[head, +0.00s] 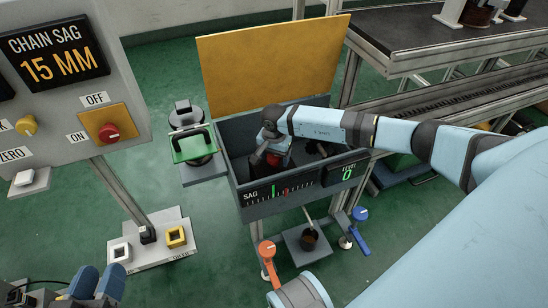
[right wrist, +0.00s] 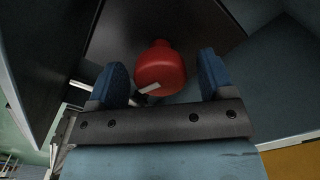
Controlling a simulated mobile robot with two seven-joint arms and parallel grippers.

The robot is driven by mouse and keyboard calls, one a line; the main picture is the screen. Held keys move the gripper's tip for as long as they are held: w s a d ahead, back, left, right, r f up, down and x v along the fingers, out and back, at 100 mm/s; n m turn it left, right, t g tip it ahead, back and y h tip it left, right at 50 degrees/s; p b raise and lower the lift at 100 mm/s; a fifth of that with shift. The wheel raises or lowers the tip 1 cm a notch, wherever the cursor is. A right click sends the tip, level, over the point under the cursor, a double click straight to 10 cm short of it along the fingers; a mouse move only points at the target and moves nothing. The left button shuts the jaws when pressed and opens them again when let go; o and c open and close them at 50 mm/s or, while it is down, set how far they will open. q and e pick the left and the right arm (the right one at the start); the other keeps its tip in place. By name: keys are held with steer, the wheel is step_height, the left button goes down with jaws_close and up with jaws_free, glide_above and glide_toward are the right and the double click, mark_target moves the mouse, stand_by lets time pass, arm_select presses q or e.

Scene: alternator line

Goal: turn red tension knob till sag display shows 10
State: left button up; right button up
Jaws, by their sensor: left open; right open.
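The chain sag display (head: 55,57) at upper left in the head view reads 15 MM. A red knob (right wrist: 160,68) with a white mark sits inside the dark open box (head: 236,160); part of its red (head: 283,148) shows below my right wrist. My right gripper (right wrist: 163,78) reaches down into the box. Its blue fingers are open, one on each side of the knob, with visible gaps. In the head view its fingers are mostly hidden. My left gripper (head: 92,285) is open and empty at the lower left, away from the box.
Orange (head: 268,255) and blue (head: 360,225) handles stand below the box.

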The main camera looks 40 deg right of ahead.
steer(key=c, duration=0.9)
arm_select(q)
steer(key=shift+r, duration=0.1)
arm_select(e)
steer(key=shift+r+m+p, duration=0.15)
steer(key=shift+m+p, duration=0.6)
steer(key=shift+m, duration=0.35)
steer(key=m+p, duration=0.2)
steer(key=m, duration=0.1)
steer(key=shift+m, duration=0.3)
steer(key=m+p, duration=0.3)
steer(key=m, duration=0.3)
steer(key=shift+p, duration=0.4)
steer(key=shift+m+p, duration=0.65)
steer(key=shift+m, duration=0.55)
arm_select(q)
step_height(320, 180, up, 6)
steer(key=a+n+t+y, duration=0.1)
steer(key=a+t, duration=0.1)
steer(key=shift+r+y, duration=0.2)
steer(key=shift+y, duration=0.1)
arm_select(e)
steer(key=shift+m, duration=0.4)
